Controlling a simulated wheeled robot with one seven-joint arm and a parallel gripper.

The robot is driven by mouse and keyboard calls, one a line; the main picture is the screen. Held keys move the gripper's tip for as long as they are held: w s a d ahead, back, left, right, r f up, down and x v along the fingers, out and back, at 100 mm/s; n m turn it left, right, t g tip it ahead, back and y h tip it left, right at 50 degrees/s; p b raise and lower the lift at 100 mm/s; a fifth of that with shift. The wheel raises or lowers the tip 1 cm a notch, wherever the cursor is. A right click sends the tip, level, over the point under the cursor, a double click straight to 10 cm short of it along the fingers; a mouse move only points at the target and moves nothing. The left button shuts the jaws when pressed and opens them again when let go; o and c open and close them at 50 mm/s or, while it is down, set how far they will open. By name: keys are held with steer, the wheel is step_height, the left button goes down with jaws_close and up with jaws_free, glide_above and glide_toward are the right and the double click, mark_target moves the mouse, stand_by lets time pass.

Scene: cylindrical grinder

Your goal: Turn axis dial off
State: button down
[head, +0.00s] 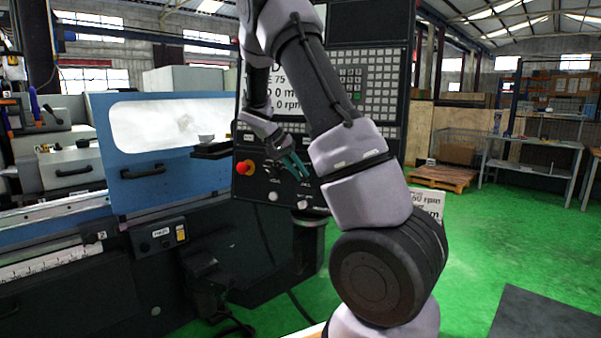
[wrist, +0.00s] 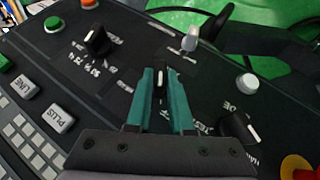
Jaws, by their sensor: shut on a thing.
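My gripper (wrist: 161,76) has teal fingers closed around a small black dial (wrist: 160,88) with a white pointer line. The dial sits between the fingertips, its line running roughly along the fingers. In the head view my gripper (head: 297,165) is at the lower part of the machine's control panel (head: 330,195), and the fingers hide the dial there. The label beside this dial is too blurred to read. A larger black dial (wrist: 97,42) is at the upper left, and another (wrist: 237,127) is at the lower right.
White keys (wrist: 54,116) line the left. The blue machine door (head: 160,175) stands left of the panel. Green floor (head: 480,225) is open to the right.

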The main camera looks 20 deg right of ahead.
steer(key=shift+w+a+n+g+h, duration=0.15)
steer(key=shift+n+g+h, duration=0.2)
steer(key=shift+h, duration=0.25)
steer(key=c, duration=0.8)
jaws_free()
steer(key=shift+a, duration=0.1)
steer(key=v, duration=1)
steer(key=shift+a+r, duration=0.15)
steer(key=shift+a, duration=0.1)
steer(key=shift+w, duration=0.15)
